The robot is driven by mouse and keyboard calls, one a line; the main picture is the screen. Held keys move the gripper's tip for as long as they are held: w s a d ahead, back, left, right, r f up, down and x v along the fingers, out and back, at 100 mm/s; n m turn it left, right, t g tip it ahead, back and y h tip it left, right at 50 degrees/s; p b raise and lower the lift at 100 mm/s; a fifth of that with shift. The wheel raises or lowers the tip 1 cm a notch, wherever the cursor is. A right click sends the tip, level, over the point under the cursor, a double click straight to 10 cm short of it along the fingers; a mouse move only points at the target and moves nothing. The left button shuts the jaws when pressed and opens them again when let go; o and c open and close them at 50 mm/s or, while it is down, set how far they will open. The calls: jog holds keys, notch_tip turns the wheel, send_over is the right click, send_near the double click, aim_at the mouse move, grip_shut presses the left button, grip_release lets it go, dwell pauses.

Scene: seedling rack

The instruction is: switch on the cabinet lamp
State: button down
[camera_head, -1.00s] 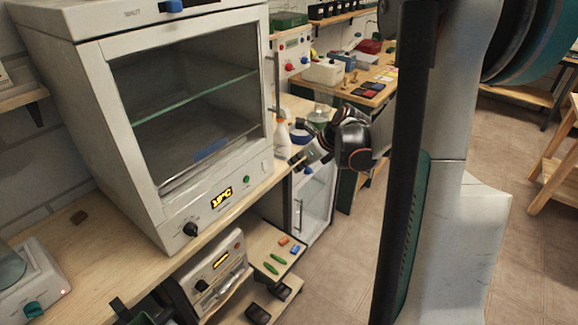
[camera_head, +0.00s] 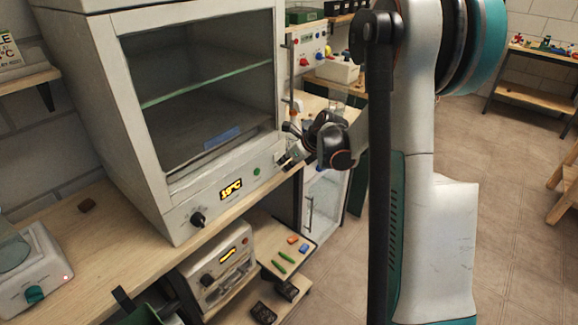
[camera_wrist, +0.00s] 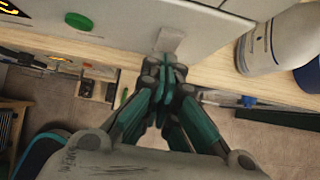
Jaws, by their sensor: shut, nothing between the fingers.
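The white cabinet (camera_head: 112,120) stands on the wooden bench, its glass front showing a dark inside with one glass shelf. Its lower front panel carries a black knob (camera_head: 198,219), a lit yellow display (camera_head: 231,189) and a green button (camera_head: 256,171). The green button also shows in the wrist view (camera_wrist: 80,21). A small pale grey piece (camera_wrist: 170,40), perhaps a switch, sits on the panel's lower edge. My gripper (camera_wrist: 165,68) is shut and empty, with its tips just below that piece. Whether they touch it I cannot tell. In the head view my gripper (camera_head: 285,161) is at the panel's right end.
A white bottle (camera_wrist: 275,42) stands close to the right of my gripper in the wrist view. Below the bench are a beige device (camera_head: 218,268) and a small shelf with coloured pieces. A grey device (camera_head: 35,272) stands at the left. The floor at right is mostly clear.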

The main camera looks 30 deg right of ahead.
jog(key=shift+w+f, duration=0.2)
jog(key=shift+w, duration=0.1)
jog(key=shift+a+r, duration=0.1)
jog(key=shift+r, duration=0.05)
jog(key=shift+r+p, duration=0.45)
jog(key=shift+r, duration=0.25)
jog(key=shift+s, duration=0.1)
